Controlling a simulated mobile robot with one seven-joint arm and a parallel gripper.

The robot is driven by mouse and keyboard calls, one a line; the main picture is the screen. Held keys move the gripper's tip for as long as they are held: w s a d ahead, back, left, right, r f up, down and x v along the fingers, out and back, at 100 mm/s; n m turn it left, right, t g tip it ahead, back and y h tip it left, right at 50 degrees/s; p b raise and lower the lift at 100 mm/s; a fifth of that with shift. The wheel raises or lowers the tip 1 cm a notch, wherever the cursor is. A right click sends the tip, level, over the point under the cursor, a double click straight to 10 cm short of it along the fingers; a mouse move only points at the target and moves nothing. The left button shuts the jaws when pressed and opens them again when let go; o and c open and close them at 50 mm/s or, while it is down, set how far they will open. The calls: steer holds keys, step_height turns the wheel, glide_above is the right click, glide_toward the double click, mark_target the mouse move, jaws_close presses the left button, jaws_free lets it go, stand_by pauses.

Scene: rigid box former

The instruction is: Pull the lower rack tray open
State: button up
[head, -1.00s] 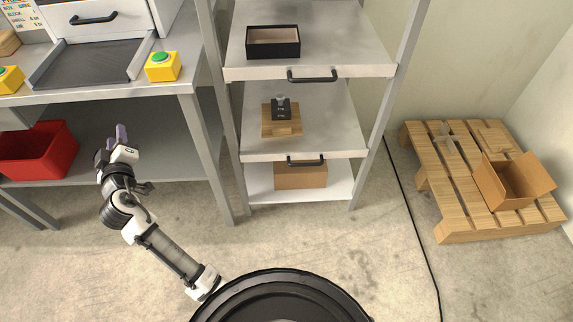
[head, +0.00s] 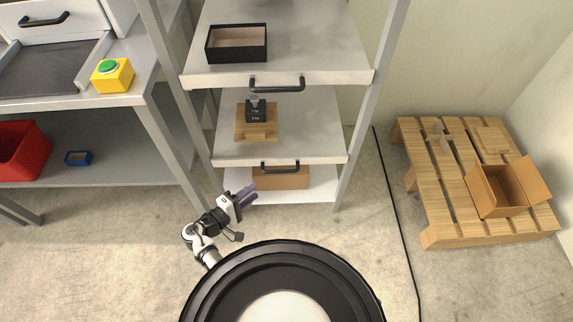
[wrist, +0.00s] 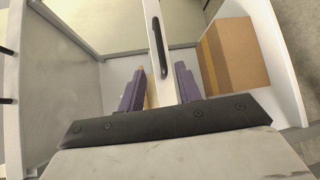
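The lower rack tray (head: 308,125) is a grey metal shelf with a black bar handle (head: 280,167) on its front edge. A dark weight (head: 256,110) on a wooden board (head: 266,136) sits on it. My gripper (head: 248,194), with purple fingers, is below and left of the handle, apart from it, at the rack's lower front. In the wrist view the two fingers (wrist: 158,88) are spread with nothing held. The handle (wrist: 159,47) shows there just beyond the fingertips, on the tray's pale front edge.
The upper tray (head: 325,35) has its own handle (head: 277,84) and holds an open black box (head: 237,57). A cardboard box (head: 282,180) stands on the bottom shelf. Rack posts flank the trays. A workbench is at left, and a pallet (head: 428,207) is at right.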

mark_target(280, 171)
steer(key=b+x, duration=0.2)
steer(key=x, duration=1.1)
steer(key=shift+w+d, duration=0.2)
steer(key=shift+w, duration=0.1)
jaws_close()
